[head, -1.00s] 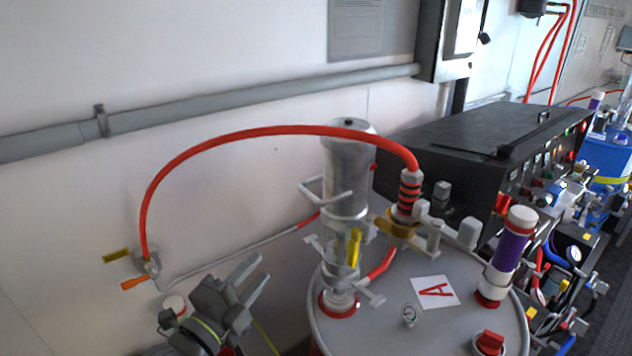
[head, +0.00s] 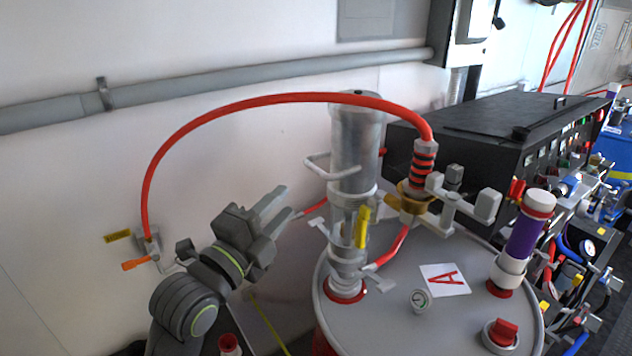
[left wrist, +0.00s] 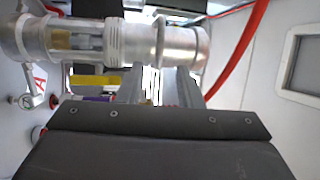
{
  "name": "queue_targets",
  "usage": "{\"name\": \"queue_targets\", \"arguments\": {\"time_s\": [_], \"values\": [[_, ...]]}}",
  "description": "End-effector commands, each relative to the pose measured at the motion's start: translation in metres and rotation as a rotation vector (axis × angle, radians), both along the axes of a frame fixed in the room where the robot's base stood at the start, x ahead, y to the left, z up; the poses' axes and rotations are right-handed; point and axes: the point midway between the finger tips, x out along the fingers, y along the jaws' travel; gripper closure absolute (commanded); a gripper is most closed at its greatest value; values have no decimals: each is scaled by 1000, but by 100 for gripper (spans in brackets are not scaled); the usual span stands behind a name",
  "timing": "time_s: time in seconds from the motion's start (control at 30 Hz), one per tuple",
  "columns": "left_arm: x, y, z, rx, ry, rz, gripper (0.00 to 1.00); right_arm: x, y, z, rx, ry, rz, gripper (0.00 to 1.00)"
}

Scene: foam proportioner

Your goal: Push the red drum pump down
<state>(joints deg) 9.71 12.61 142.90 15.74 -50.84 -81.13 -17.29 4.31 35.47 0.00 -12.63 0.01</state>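The drum pump (head: 356,150) is a silver upright cylinder with a light grey handle (head: 325,168) on its left side. It stands on the grey lid (head: 395,325) of a drum marked with a red A; a little red drum wall shows at the lower left. My left gripper (head: 284,205) is left of the pump, a little below handle height, fingers pointing at it and apart. In the left wrist view the pump (left wrist: 95,42) runs sideways across the top, beyond my open, empty fingers (left wrist: 160,88). My right gripper is not in view.
A red hose (head: 270,100) arches from the wall fitting over to the striped connector (head: 424,165) beside the pump. A black panel box (head: 480,140) is behind right.

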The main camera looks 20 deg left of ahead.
Motion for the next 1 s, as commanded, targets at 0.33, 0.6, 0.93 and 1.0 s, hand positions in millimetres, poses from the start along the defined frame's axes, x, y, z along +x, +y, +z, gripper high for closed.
{"name": "queue_targets", "arguments": {"time_s": [0.33,0.6,0.93,1.0], "values": [[23,-7,-1,2,-5,-3,67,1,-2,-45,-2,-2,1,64],[62,-17,14,-5,3,-1,67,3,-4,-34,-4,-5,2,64],[103,-28,19,-2,1,0,67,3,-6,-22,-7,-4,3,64],[106,-29,19,-2,1,0,67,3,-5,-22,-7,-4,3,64]]}}
